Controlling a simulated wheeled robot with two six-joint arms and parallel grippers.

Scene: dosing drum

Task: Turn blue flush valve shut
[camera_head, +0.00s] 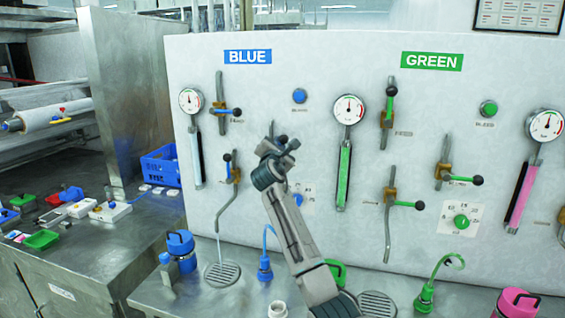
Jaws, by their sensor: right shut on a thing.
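The blue flush valve is mostly hidden behind my right gripper. Only the upper end of its grey pipe (271,129) shows on the panel below the BLUE sign. My right gripper (279,146) is shut at the valve, on its lever. A small dark blue bit shows at the jaws, but the lever's exact angle cannot be told. My right arm reaches up from the bottom of the picture. My left gripper is not in view.
An upper blue valve (222,110) has its lever level, and a lower blue valve (229,166) has its lever upright. A gauge (348,109) stands to the right.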

